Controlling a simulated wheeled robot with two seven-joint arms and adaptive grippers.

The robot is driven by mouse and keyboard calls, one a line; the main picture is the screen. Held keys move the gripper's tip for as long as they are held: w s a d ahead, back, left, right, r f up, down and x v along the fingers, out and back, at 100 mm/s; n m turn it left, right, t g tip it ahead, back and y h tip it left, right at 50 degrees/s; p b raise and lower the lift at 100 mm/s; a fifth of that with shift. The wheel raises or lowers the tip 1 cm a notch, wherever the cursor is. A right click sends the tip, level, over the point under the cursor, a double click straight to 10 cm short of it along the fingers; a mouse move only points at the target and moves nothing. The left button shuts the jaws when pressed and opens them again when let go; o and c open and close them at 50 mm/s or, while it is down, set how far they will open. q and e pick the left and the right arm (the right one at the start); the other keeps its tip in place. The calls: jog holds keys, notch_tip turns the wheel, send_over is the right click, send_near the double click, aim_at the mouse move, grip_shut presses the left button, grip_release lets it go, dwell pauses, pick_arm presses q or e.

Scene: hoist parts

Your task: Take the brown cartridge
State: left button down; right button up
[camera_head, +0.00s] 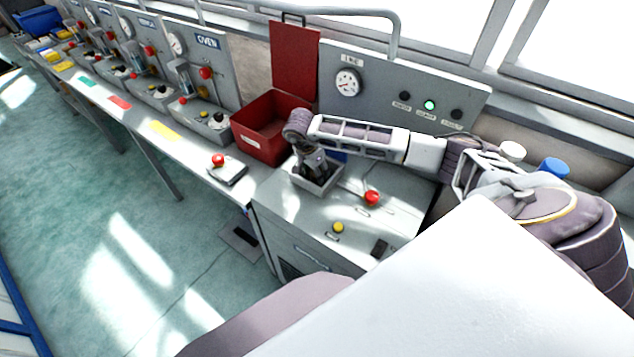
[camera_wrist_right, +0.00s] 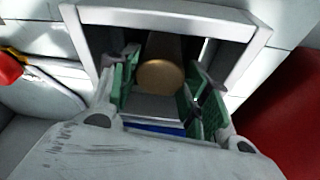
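The brown cartridge (camera_wrist_right: 160,76) shows its round tan end in the right wrist view, inside a square grey holder (camera_wrist_right: 180,14). My right gripper (camera_wrist_right: 160,95) is over the holder, with its green-padded fingers spread on either side of the cartridge. Gaps show between the cartridge and both fingers. In the head view my right gripper (camera_head: 312,172) reaches down into the grey holder (camera_head: 321,189) on the bench, and the cartridge is hidden there. My left gripper is in neither view.
A red open bin (camera_head: 262,143) stands just left of the holder. A red button (camera_head: 371,198) and a yellow button (camera_head: 338,228) are on the bench top in front. A gauge panel (camera_head: 390,90) rises behind. A small red-knobbed box (camera_head: 228,170) sits further left.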

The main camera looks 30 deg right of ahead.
jog(key=c, duration=0.8)
jog(key=shift+r, duration=0.2)
jog(key=shift+r, duration=13.8)
